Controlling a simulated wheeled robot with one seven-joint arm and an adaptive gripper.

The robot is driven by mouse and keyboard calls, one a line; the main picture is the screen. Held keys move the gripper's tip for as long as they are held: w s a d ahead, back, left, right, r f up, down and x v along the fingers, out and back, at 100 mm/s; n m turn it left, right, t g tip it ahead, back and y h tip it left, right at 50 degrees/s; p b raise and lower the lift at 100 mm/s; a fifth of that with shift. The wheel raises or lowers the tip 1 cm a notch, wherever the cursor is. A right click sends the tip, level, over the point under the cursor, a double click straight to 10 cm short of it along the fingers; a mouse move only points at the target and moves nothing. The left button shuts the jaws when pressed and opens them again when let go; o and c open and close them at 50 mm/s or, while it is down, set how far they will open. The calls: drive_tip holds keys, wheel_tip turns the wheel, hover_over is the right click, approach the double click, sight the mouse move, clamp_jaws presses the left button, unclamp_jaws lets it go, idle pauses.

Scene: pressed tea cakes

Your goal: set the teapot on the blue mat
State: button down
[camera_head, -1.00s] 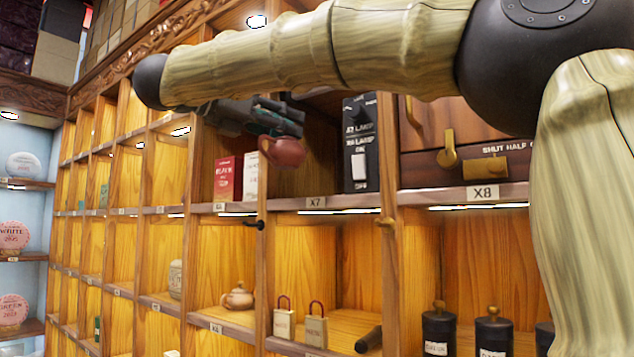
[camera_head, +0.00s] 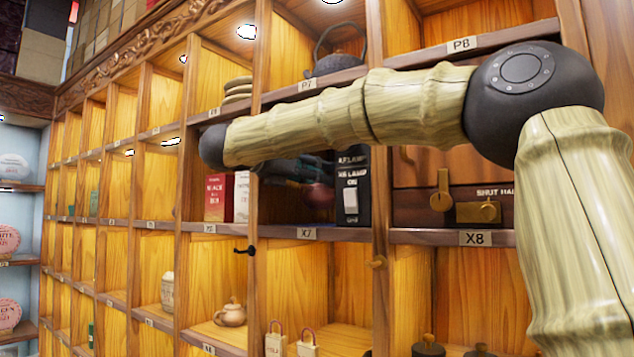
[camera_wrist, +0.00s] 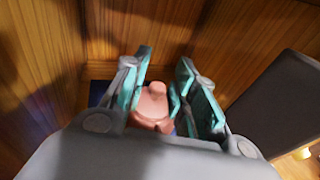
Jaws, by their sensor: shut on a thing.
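A small reddish-brown teapot (camera_head: 319,195) is in the shadowed compartment above the X7 label, beside the black lamp switch box. My gripper (camera_head: 300,172) reaches into that compartment and is partly hidden behind my arm. In the wrist view the teapot (camera_wrist: 152,104) sits between the two teal-padded fingers of my gripper (camera_wrist: 160,92), which are shut on it. A dark blue patch of the mat (camera_wrist: 98,93) shows behind and left of the teapot. Most of the mat is hidden by my gripper. I cannot tell whether the teapot touches it.
A red box (camera_head: 217,198) and a white box (camera_head: 242,196) stand left of the compartment. The black switch box (camera_head: 352,187) stands at its right; a dark block (camera_wrist: 275,100) is close right in the wrist view. Another teapot (camera_head: 230,314) sits on a lower shelf.

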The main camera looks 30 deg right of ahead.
sight(313, 185)
wheel_tip(313, 185, down, 2)
drive_tip(key=shift+s+a+f+p, duration=0.1)
drive_tip(key=shift+p, duration=0.85)
drive_tip(key=shift+f, duration=0.55)
drive_tip(key=c, duration=1.1)
unclamp_jaws()
drive_tip(key=shift+r, duration=0.1)
